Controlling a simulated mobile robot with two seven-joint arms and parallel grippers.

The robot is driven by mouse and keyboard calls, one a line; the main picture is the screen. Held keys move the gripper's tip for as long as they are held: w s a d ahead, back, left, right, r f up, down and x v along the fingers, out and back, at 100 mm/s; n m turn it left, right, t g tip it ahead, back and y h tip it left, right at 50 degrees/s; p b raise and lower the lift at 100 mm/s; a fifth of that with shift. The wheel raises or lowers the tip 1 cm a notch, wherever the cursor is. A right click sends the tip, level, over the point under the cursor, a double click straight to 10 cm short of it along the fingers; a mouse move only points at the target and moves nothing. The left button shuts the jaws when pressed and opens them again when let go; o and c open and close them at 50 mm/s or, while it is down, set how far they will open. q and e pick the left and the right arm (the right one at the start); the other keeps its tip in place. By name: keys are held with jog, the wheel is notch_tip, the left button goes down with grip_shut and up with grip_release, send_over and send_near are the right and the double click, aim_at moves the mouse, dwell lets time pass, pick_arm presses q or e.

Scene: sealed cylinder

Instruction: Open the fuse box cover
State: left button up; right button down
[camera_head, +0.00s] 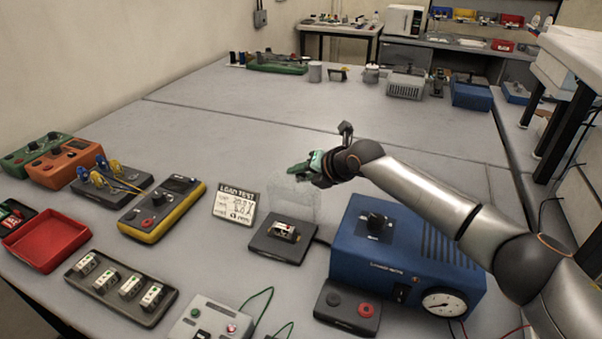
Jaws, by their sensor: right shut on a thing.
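A dark fuse box base (264,245) stands on the grey table, with a small white-and-brown fuse (284,231) in its middle. A faint, clear cover (291,201) shows just above and behind the base. Its edges are hard to make out, and I cannot tell whether it still touches the base. My right gripper (304,170) reaches in from the right and is shut on the upper part of the clear cover. My left gripper is not in view.
A blue machine with a gauge (395,265) stands right of the base, under my right arm. A load test card (236,205) and a yellow meter (160,208) stand to the left. A tray of fuses (112,297) is front left.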

jog(key=shift+d+f, duration=0.25)
jog(key=shift+f, duration=0.05)
jog(key=c, duration=0.8)
grip_release()
jog(key=shift+w, duration=0.1)
jog(key=shift+o, duration=1.1)
jog(key=shift+a+r, duration=0.15)
jog(key=v, duration=1.2)
jog(key=shift+r, duration=0.15)
